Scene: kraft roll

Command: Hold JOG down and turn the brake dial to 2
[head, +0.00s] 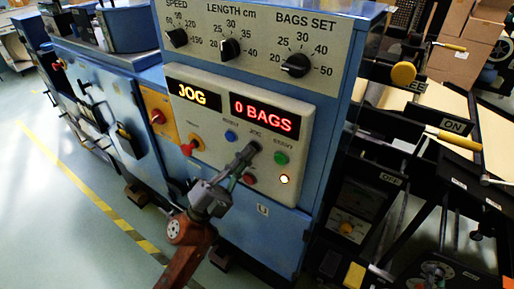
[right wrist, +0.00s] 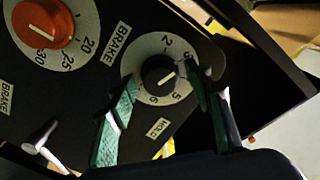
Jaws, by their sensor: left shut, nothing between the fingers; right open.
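In the head view my left gripper (head: 246,155) is shut and empty. Its tips are at the button under the JOG label, which they mostly cover. The left display (head: 192,95) reads JOG. In the right wrist view the brake dial (right wrist: 158,76) has a black knob on a white numbered ring, beside a BRAKE label. A pale pointer mark shows on the knob; which number it points to is hard to tell. My right gripper (right wrist: 161,71) is open, with one green-padded finger on each side of the dial. Whether the fingers touch the knob cannot be told.
A second dial with an orange knob (right wrist: 45,22) lies left of the brake dial. A light-coloured lever (right wrist: 42,138) sticks out below it. Red (head: 188,149), blue (head: 231,136) and green (head: 281,158) buttons surround JOG. The right display (head: 264,115) reads 0 BAGS.

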